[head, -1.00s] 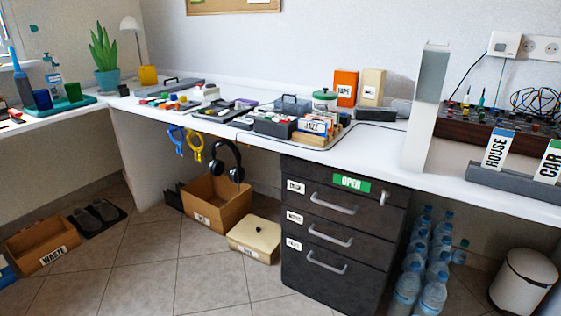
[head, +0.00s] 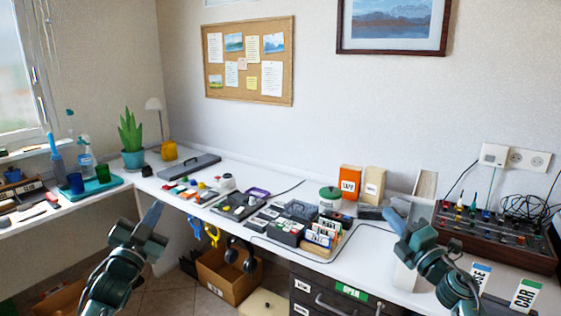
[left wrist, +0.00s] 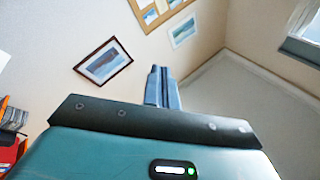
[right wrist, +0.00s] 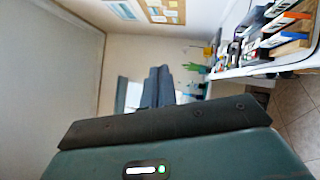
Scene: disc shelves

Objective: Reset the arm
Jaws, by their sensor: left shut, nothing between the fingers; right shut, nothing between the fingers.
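My left gripper (head: 151,215) is raised in front of the desk at the left of the head view, its fingers pointing up. It is shut and empty; its closed fingers show in the left wrist view (left wrist: 163,87) against the wall and ceiling. My right gripper (head: 395,221) is raised at the right of the head view, in front of the white upright panel. It is shut and empty; its closed fingers show in the right wrist view (right wrist: 158,87). Neither gripper appears to touch anything.
The white desk (head: 225,231) holds a box of labelled dividers (head: 320,239), a green-lidded jar (head: 330,198), an orange box (head: 349,182) and a plant (head: 131,137). A cable panel (head: 495,234) stands at right. Dark drawers (head: 299,284) and a cardboard box (head: 226,282) are below. Air above the desk's middle is free.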

